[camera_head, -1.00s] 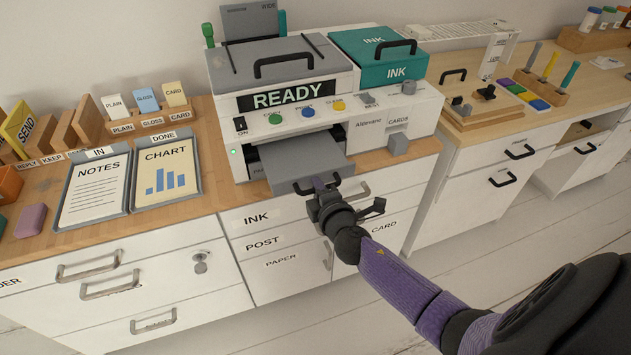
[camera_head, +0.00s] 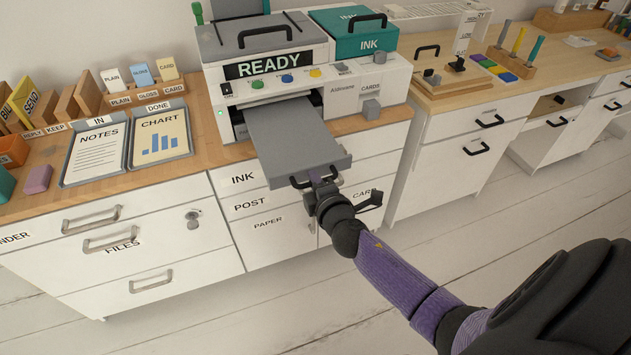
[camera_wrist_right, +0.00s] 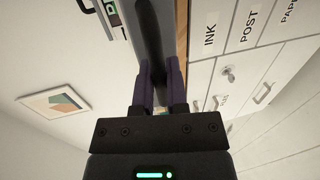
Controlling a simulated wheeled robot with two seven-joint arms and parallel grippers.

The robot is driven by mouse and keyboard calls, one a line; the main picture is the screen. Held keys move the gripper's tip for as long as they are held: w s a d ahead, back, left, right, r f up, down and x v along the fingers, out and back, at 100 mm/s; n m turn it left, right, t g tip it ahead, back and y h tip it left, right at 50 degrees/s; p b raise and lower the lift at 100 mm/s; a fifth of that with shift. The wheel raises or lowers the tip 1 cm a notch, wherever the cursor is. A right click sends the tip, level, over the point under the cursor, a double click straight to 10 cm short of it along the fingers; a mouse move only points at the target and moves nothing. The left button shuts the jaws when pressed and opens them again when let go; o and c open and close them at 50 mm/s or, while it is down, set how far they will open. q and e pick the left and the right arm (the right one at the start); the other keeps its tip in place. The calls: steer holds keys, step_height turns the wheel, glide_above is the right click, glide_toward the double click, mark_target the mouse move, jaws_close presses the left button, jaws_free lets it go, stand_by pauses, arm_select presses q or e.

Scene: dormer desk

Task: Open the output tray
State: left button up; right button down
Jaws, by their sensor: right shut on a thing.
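The grey output tray (camera_head: 293,138) is drawn well out of the white printer (camera_head: 268,88) and overhangs the front edge of the desk. A dark handle is on its front face. My right gripper (camera_head: 318,180) is at that front face, shut on the tray's handle. In the right wrist view the two fingers of my right gripper (camera_wrist_right: 160,82) close on a dark bar, and the tray's edge runs up beside it. The printer's display reads READY. My left gripper is in neither view.
White drawers labelled INK, POST and PAPER (camera_head: 265,235) stand below the tray. Clipboards NOTES (camera_head: 95,150) and CHART (camera_head: 160,138) lie left of the printer. A second counter with a wooden board (camera_head: 445,85) stands to the right. The floor in front is clear.

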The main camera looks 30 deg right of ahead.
steer(key=c, duration=1)
jaws_free()
steer(key=shift+o, duration=0.2)
steer(key=p+v, duration=0.2)
steer(key=v, duration=0.7)
steer(key=s+a+f+m+g+y, duration=0.1)
steer(key=s+f+m+g, duration=0.25)
steer(key=s+f, duration=0.55)
steer(key=s+a+f+m+g+y, duration=0.1)
steer(key=s+a+f+m+g, duration=0.3)
steer(key=f, duration=0.9)
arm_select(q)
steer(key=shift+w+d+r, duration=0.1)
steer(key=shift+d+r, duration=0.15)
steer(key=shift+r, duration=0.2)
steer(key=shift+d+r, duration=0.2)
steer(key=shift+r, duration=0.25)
arm_select(e)
steer(key=s+f+m+g, duration=0.2)
steer(key=s+f+g, duration=0.2)
steer(key=s, duration=0.7)
steer(key=s+f+m+g+y, duration=0.1)
steer(key=s+f+m+g, duration=0.2)
steer(key=s, duration=0.9)
steer(key=shift+a+f+g, duration=0.25)
steer(key=shift+f+g, duration=0.2)
steer(key=shift+f, duration=0.05)
